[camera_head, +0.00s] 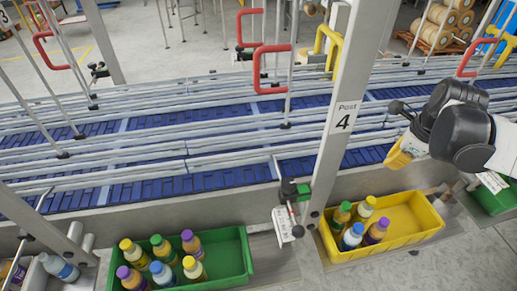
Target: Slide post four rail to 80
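Post 4 (345,115) is a pale upright post with a black "4" on a white label, standing in front of the conveyor. A black and green clamp (290,188) with a small red part sits beside its lower left side. A white scale card (286,225) hangs below the clamp; its marks are too small to read. The guide rails (220,160) run along the blue belt behind the post. My gripper (400,152) is at the right, over the conveyor's near side, well apart from post 4's clamp. Its fingers are not clear, and my dark wrist hides part of it.
A yellow bin (425,232) and a green bin (222,285) with bottles stand below the conveyor, either side of post 4's foot. Red handles (258,70) and a yellow handle (334,45) rise above the rails. Another scale card (492,182) is below my arm.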

